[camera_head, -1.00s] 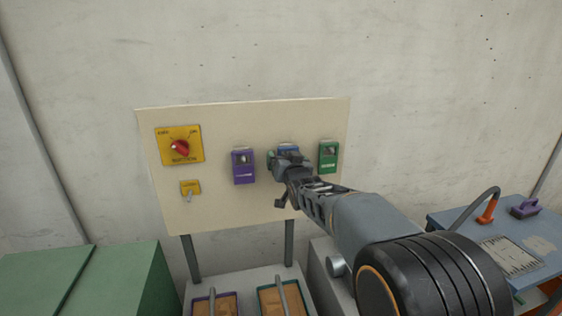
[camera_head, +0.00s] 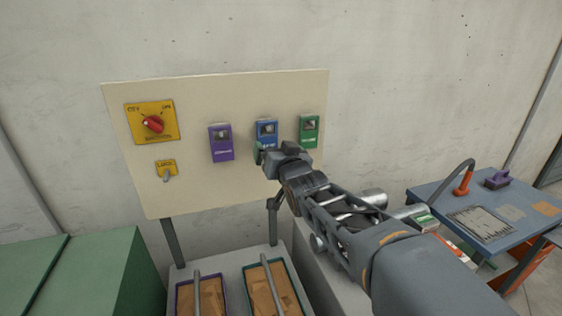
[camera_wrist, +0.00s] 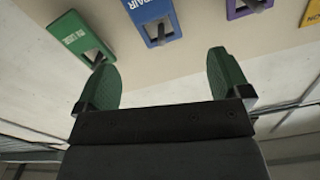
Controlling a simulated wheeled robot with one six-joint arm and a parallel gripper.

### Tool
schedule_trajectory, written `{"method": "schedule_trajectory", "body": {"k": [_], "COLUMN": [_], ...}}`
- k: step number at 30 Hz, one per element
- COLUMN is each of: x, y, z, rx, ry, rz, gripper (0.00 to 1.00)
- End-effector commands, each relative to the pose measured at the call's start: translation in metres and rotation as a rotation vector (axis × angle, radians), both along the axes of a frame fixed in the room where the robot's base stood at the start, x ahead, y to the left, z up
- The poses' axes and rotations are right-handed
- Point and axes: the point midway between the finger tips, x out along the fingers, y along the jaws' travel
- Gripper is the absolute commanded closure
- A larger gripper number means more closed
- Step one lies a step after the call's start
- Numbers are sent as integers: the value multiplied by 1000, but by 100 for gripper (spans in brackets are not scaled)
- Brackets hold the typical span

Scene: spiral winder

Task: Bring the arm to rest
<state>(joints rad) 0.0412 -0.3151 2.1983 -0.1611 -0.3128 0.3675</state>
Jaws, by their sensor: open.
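My gripper (camera_head: 272,158) is in front of the cream panel (camera_head: 180,98), just below the blue switch box (camera_head: 266,130). In the wrist view my gripper (camera_wrist: 170,80) has its two green fingers spread wide with nothing between them. The blue box (camera_wrist: 150,15) lies beyond the fingers, with the green box (camera_wrist: 78,36) to its left and the purple box (camera_wrist: 245,8) to its right. My arm reaches in from the lower right of the head view.
The panel also bears a red rotary knob (camera_head: 152,124) on a yellow plate and a yellow toggle switch (camera_head: 166,170). Two trays with brown contents (camera_head: 212,297) stand below. A green cabinet (camera_head: 85,265) is at left, a blue table (camera_head: 510,205) at right.

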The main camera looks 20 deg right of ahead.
Motion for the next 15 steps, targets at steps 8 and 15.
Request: {"method": "schedule_trajectory", "body": {"k": [8, 15], "x": [-24, -29], "y": [0, -5], "z": [0, -29], "rx": [1, -62], "ry": [0, 149], "rz": [0, -25], "gripper": [5, 5]}}
